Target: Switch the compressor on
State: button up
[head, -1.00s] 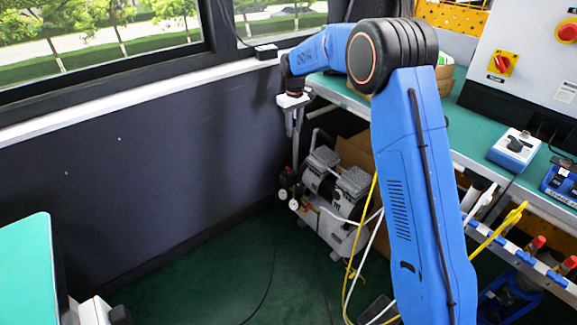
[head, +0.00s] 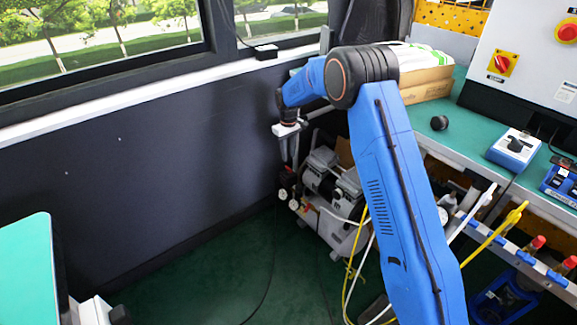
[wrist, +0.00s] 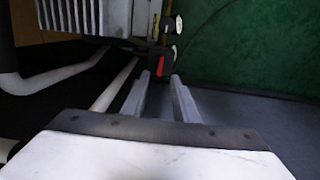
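The compressor (head: 332,195) stands on the floor under the workbench's far end, silver and black, with small gauges on its left side. My gripper (head: 287,165) points down just above that left side. In the wrist view its two fingers (wrist: 159,76) are parallel with a clear gap between them, and nothing is held. A red switch (wrist: 160,66) on a black box shows between and just beyond the fingertips. Whether the fingers touch it, and the switch's exact position, I cannot tell. The compressor's ribbed housing (wrist: 75,15) is at upper left.
A dark wall (head: 130,170) runs close to the left of my gripper. The green-topped workbench (head: 465,125) is on the right. Yellow and white hoses (head: 352,265) hang beside the compressor. The green floor in front is mostly clear.

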aim_at(288, 168)
notch_tip(288, 168, down, 7)
jog(key=shift+f, duration=0.1)
dwell(0.3)
grip_shut()
